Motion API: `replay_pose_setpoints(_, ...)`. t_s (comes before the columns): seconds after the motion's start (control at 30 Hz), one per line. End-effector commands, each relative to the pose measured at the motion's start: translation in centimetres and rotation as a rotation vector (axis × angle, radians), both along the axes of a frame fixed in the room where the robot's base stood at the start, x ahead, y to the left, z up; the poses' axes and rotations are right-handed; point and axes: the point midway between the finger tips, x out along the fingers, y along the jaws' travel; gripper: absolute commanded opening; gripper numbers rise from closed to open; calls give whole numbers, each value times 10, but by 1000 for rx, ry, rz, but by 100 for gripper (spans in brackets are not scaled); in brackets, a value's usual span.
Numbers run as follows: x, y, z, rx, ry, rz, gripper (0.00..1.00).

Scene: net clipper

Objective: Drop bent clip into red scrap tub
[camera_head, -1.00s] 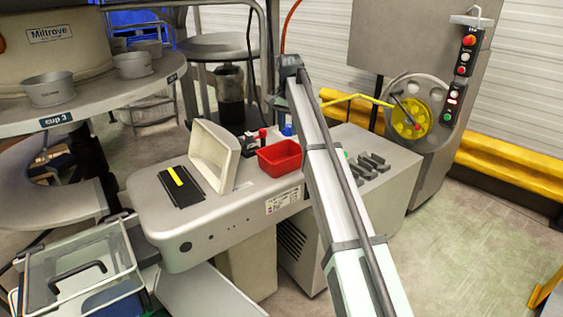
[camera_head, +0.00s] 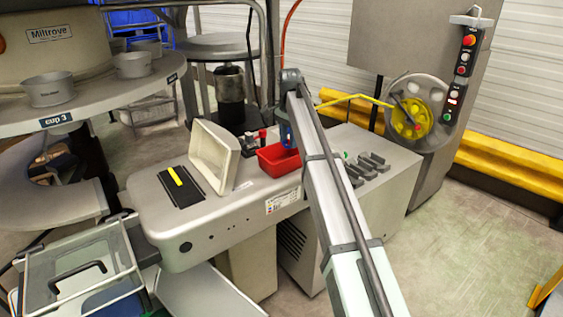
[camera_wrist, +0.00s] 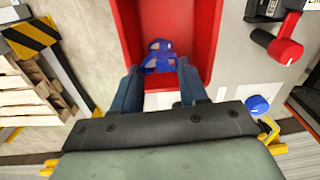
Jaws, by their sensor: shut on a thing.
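The red scrap tub (camera_head: 279,160) stands on the grey machine bed, partly behind my arm in the head view. In the wrist view the red tub (camera_wrist: 207,42) opens around and beyond my fingertips. My gripper (camera_wrist: 157,70) points into the tub's outline, its two dark fingers closed on a blue bent clip (camera_wrist: 159,47). The clip shows against the tub's interior. I cannot tell how far it is above the tub floor.
An open cream bin (camera_head: 214,155) stands left of the tub, with a black plate with a yellow strip (camera_head: 178,182) beyond it. Several dark grey pieces (camera_head: 366,168) lie right of my arm. A red-handled lever (camera_wrist: 284,48) and a blue knob (camera_wrist: 257,105) are beside the tub.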

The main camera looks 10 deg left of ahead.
Motion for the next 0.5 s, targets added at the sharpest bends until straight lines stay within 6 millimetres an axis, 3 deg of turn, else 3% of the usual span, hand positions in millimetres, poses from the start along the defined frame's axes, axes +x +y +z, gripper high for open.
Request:
replay_pose_setpoints(0.2, 0, 0, -17, -1, 1, 0, 15)
replay_pose_setpoints(0.5, 0, 0, -19, 0, 0, 1, 15)
